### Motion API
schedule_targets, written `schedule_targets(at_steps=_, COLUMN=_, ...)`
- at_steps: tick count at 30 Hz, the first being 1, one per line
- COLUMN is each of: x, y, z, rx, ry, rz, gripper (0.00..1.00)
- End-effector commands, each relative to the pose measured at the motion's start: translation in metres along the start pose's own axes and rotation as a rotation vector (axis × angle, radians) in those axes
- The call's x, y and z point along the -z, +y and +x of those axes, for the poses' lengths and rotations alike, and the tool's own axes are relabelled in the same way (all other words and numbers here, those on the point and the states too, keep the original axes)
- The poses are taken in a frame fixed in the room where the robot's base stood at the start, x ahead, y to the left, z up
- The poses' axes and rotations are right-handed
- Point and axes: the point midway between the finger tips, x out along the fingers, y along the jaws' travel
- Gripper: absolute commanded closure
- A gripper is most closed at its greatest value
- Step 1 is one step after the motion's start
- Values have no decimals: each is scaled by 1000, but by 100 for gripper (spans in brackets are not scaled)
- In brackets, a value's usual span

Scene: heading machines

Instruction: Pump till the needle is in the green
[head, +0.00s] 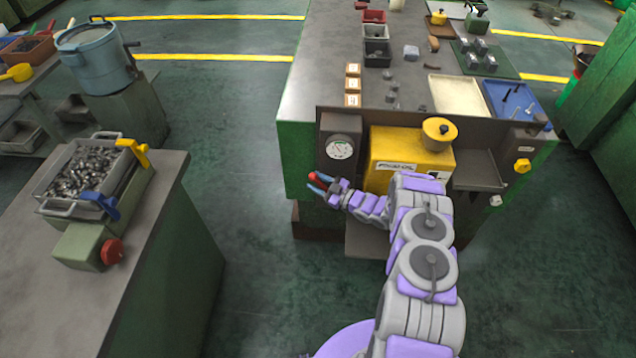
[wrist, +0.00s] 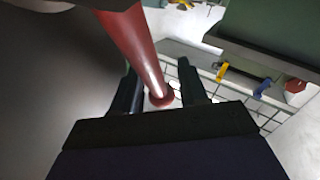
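The round gauge (head: 340,150) has a pale dial with a green part, on the dark front panel left of the yellow oil unit (head: 392,165). Its needle is too small to read surely. The red pump handle (head: 316,177) shows at my gripper, below and left of the gauge. In the wrist view the red handle (wrist: 138,50) comes down from the top, its rounded end near my palm. My gripper (wrist: 158,72) has its fingers spread around the handle, with a gap visible on the right side. It also shows in the head view (head: 321,184).
A dark bench (head: 325,60) with trays and small parts stands behind the panel. A yellow knob (head: 522,165) is at the panel's right. At left, a table (head: 150,215) bears a bin of metal parts (head: 88,165) and a red knob (head: 111,251). Green floor is clear between.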

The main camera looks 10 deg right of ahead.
Motion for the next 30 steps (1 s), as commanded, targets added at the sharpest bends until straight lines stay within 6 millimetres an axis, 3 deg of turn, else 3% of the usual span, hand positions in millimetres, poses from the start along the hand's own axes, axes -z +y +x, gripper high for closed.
schedule_targets(at_steps=17, x=-5, y=2, z=-2, rx=-3, ry=-19, rz=-4, gripper=56)
schedule_targets(at_steps=30, x=-23, y=-16, z=20, rx=89, ry=-269, rz=-148, gripper=56)
